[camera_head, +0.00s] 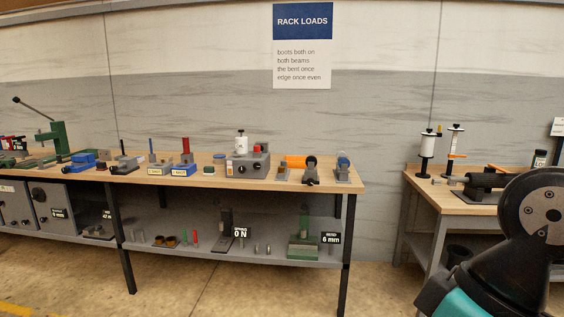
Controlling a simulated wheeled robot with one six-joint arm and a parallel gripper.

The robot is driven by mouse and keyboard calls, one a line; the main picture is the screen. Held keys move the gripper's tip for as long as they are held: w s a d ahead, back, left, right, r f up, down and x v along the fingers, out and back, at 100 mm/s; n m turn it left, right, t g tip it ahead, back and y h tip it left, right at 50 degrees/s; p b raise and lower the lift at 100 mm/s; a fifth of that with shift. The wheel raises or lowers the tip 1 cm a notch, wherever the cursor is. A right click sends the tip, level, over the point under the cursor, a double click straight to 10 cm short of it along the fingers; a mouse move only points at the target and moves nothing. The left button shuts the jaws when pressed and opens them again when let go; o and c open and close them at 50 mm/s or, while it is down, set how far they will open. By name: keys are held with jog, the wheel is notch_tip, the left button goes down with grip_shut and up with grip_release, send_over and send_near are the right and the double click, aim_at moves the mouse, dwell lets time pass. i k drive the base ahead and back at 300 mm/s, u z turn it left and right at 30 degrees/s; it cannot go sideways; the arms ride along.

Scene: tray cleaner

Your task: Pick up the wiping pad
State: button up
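I cannot pick out a wiping pad in this view; the small items on the benches are too small to tell apart surely. My gripper is not in view. A black and teal part of my arm fills the lower right corner and hides part of the right bench.
A long wooden-topped bench (212,182) with a lower shelf (270,256) stands ahead, crowded with tools and small blocks. A second bench (446,205) at right holds a grey device (484,184) and upright stands. Bare floor (190,290) lies in front. A sign (302,47) hangs on the wall.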

aim_at(209, 171)
jog(key=i, duration=1.05)
jog(key=u, duration=0.25)
